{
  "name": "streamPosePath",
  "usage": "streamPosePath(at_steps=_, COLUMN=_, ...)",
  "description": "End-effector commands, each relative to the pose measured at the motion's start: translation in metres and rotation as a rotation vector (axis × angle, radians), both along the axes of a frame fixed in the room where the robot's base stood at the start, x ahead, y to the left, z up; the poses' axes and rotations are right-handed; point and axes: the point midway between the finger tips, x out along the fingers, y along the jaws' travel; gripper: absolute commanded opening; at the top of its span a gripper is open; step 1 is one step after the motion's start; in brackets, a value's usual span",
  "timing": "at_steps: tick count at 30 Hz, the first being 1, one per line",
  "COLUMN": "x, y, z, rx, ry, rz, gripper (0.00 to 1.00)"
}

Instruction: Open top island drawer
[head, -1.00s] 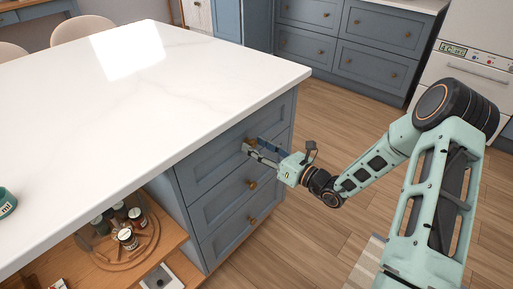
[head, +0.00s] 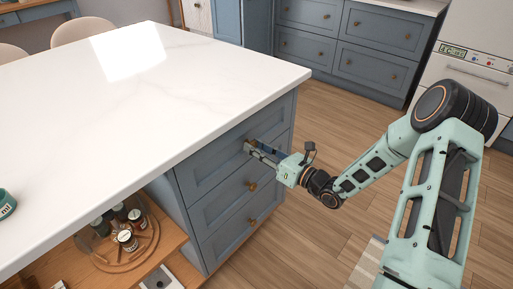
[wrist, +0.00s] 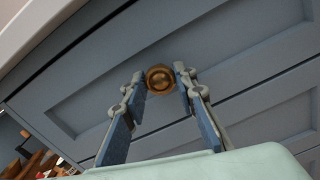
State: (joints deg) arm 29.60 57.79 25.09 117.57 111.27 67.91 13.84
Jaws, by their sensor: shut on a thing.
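The top island drawer (head: 218,156) is a blue-grey panel under the white countertop. It looks closed, its front level with the drawers below. Its round brass knob (wrist: 160,79) sits between my fingertips in the wrist view. In the head view my gripper (head: 250,146) reaches the drawer front from the right and mostly hides that knob. My gripper is shut on the knob, with one finger on each side of it in the wrist view (wrist: 160,84).
Two more drawers with brass knobs (head: 252,187) lie below. An open shelf (head: 165,245) with a round tray of jars (head: 127,238) is at the lower left.

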Motion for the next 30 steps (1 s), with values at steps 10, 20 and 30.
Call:
streamPosePath(at_steps=10, x=-0.024, y=-0.032, z=0.001, rx=-0.001, ry=0.006, rz=-0.004, gripper=0.00)
streamPosePath(at_steps=20, x=-0.078, y=-0.101, z=0.001, rx=-0.001, ry=0.006, rz=-0.006, gripper=0.00)
streamPosePath(at_steps=30, x=-0.136, y=-0.176, z=0.000, rx=-0.002, ry=0.005, rz=-0.006, gripper=0.00)
